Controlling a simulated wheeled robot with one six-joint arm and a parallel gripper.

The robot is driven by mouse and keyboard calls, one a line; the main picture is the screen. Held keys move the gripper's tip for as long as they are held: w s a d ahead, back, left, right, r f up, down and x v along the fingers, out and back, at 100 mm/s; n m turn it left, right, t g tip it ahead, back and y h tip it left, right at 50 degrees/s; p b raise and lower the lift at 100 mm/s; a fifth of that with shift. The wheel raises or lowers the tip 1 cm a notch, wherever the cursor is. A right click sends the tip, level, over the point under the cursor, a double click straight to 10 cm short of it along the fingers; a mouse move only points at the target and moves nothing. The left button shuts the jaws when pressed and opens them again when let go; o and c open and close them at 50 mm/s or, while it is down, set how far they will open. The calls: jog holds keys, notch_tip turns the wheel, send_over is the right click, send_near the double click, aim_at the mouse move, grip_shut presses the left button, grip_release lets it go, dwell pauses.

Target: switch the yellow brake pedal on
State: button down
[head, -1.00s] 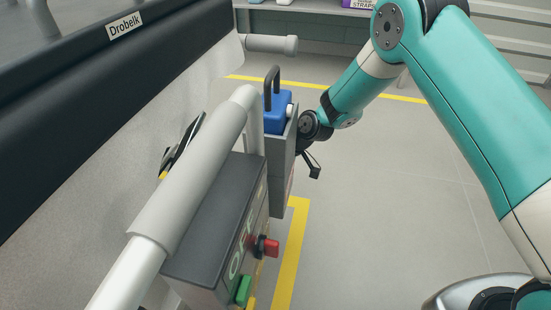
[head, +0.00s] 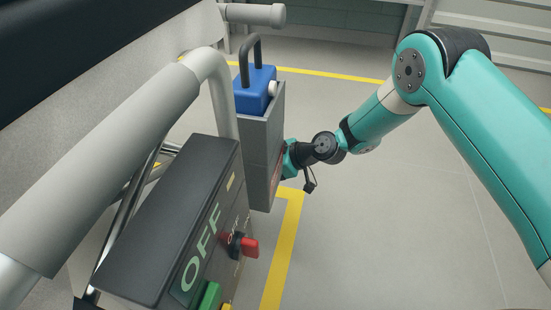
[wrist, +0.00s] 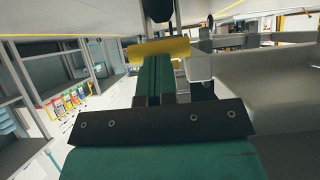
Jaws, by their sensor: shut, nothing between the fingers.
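The yellow brake pedal (wrist: 160,49) shows in the wrist view as a short yellow bar across the upper middle. My gripper (wrist: 156,62) is shut and empty, with its teal fingers pointing at the pedal. The fingertips overlap the bar's lower edge in the picture; I cannot tell whether they touch it. In the head view, my gripper's teal part (head: 289,157) shows at the right side of a grey panel box, and its tips are hidden behind that box. I cannot make out the pedal for sure in the head view.
A dark control box (head: 165,215) with an OFF label, a red switch (head: 250,247) and a green button (head: 210,296) stands close by. A blue block with a dark handle (head: 255,90) tops the grey box (head: 260,150). A grey rail (head: 120,150) runs left. The floor at right is clear.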

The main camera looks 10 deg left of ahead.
jog(key=shift+d+f, duration=0.1)
jog(key=shift+f, duration=0.4)
jog(key=shift+r, duration=0.1)
jog(key=p+v, duration=0.8)
jog(key=v, duration=0.5)
dwell(0.4)
